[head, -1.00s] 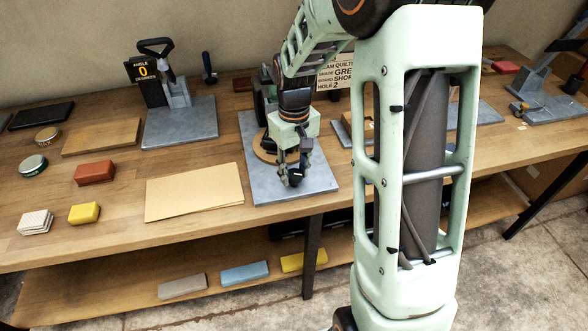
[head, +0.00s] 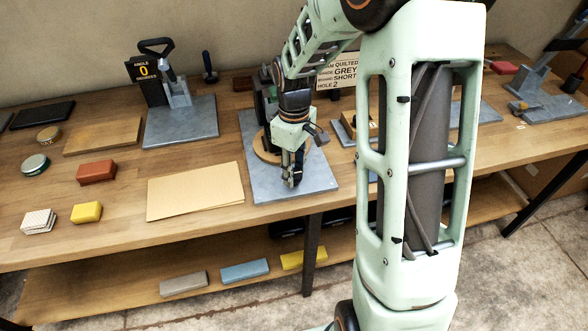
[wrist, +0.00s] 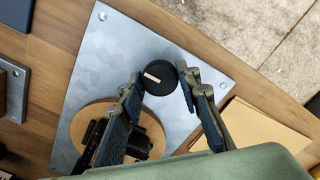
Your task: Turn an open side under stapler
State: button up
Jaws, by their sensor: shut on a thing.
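A grey metal plate (head: 255,188) lies on the bench, with a round wooden disc (head: 265,150) on it, partly hidden by my arm. A dark upright device (head: 267,103), perhaps the stapler, stands behind my gripper. My gripper (head: 294,181) points down over the plate's front part.
A tan sheet (head: 195,191) lies left of the plate. Further left are a red block (head: 96,172), yellow block (head: 86,212) and round tins. An angle fixture (head: 180,120) stands at the back left. A sign (head: 340,75) and another fixture stand right of my arm.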

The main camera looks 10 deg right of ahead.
jog(key=o, duration=1.1)
jog(key=shift+r, duration=0.15)
notch_tip(320, 180, up, 12)
jog(key=shift+f, duration=0.1)
